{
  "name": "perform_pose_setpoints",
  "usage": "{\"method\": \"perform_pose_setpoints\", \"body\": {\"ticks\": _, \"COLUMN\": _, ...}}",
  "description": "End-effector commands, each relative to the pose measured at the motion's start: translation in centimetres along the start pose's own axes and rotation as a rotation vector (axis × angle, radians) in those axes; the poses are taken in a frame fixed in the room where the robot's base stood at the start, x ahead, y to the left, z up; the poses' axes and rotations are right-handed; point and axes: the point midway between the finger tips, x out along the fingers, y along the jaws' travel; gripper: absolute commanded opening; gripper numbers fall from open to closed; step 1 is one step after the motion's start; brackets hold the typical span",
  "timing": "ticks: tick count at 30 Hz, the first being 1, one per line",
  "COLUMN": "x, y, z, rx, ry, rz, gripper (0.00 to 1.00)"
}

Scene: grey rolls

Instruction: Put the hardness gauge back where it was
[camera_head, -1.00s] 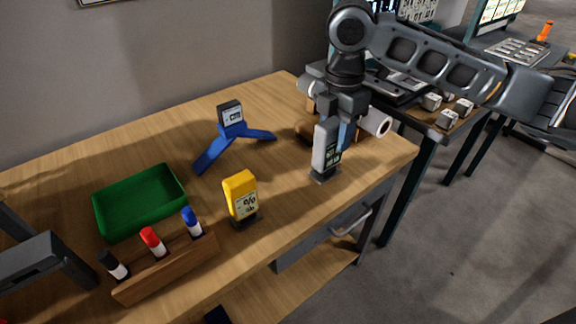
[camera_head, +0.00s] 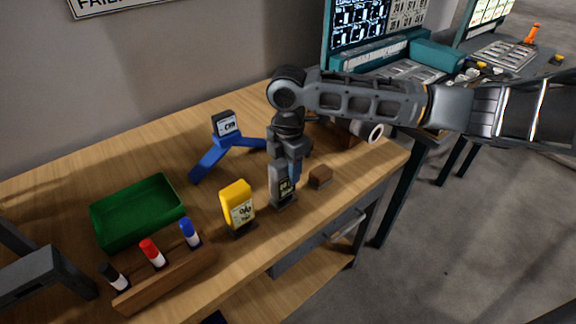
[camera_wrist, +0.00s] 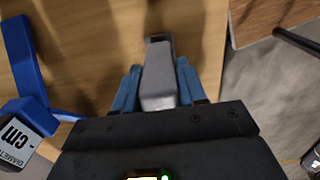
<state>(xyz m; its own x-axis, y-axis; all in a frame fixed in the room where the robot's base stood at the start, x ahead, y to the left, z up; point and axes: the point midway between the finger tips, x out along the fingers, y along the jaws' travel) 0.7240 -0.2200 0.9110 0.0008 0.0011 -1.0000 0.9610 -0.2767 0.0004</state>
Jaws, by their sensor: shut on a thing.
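The hardness gauge appears to be the grey handheld device (camera_head: 280,187) with a small screen and a dark foot, upright over the front part of the wooden table. Its screen text is too small to read. My gripper (camera_head: 291,170) is shut on its upper part. In the wrist view the grey gauge (camera_wrist: 159,75) sits between the blue fingers (camera_wrist: 158,88). I cannot tell whether its foot touches the tabletop.
A blue caliper (camera_head: 225,145), green tray (camera_head: 140,212) and wooden marker rack (camera_head: 170,278) are further left. A white roll (camera_head: 375,133) lies behind right.

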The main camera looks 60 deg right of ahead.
Motion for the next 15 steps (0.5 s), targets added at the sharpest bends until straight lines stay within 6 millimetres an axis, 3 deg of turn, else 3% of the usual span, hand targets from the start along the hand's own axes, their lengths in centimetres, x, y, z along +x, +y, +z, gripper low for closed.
{"method": "perform_pose_setpoints", "body": {"ticks": 9, "x": 0.38, "y": 0.01, "z": 0.01, "rx": 0.0, "ry": 0.0, "rz": 0.001, "gripper": 0.04}}
{"method": "perform_pose_setpoints", "body": {"ticks": 10, "x": 0.41, "y": 0.0, "z": 0.01, "rx": 0.0, "ry": 0.0, "rz": 0.0, "gripper": 0.42}}
{"method": "perform_pose_setpoints", "body": {"ticks": 15, "x": 0.33, "y": 0.0, "z": 0.02, "rx": 0.0, "ry": 0.0, "rz": 0.0, "gripper": 0.58}}
